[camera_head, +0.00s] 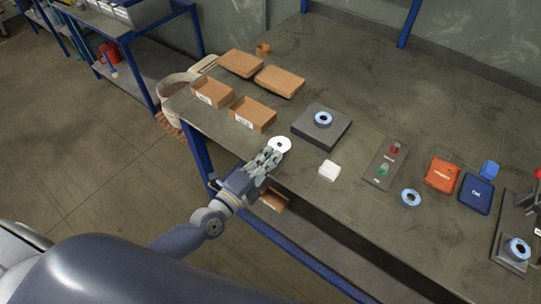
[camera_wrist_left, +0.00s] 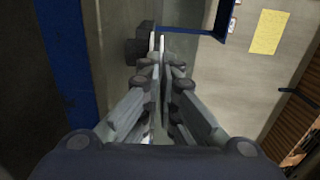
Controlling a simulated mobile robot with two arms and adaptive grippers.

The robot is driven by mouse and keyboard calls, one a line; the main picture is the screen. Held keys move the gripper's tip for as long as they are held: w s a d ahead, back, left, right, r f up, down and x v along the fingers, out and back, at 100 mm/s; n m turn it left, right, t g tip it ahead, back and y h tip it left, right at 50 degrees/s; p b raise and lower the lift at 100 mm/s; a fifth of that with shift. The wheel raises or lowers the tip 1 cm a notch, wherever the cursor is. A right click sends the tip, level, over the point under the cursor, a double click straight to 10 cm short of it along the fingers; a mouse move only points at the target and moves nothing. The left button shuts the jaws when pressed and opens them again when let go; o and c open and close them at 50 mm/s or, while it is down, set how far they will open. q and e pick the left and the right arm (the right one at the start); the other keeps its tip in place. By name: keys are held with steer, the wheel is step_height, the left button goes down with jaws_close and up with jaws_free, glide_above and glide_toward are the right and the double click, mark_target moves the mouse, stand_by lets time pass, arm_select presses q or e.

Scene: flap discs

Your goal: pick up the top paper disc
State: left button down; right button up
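A white paper disc (camera_head: 281,144) with a small centre hole shows at the tips of my left gripper (camera_head: 270,157), over the front edge of the workbench. In the left wrist view the fingers of my left gripper (camera_wrist_left: 160,62) are close together, with a thin pale edge between them, which fits the disc seen edge-on. Part of the disc is hidden by the fingers. My right gripper is not in view.
Blue-and-white ringed discs lie on a dark square block (camera_head: 309,132), on the bench (camera_head: 459,99) and on a fixture at the right. A white block (camera_head: 329,170), a button panel (camera_head: 384,163), orange and blue packs (camera_head: 442,175) and cardboard trays (camera_head: 252,114) stand around.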

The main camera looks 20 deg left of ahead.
arm_select(q)
step_height(320, 180, up, 3)
steer(key=shift+f+p, duration=0.2)
steer(key=shift+p, duration=0.25)
steer(key=r+b+v, duration=0.1)
steer(key=b+v, duration=0.1)
steer(key=v, duration=1.4)
steer(key=shift+r, duration=0.3)
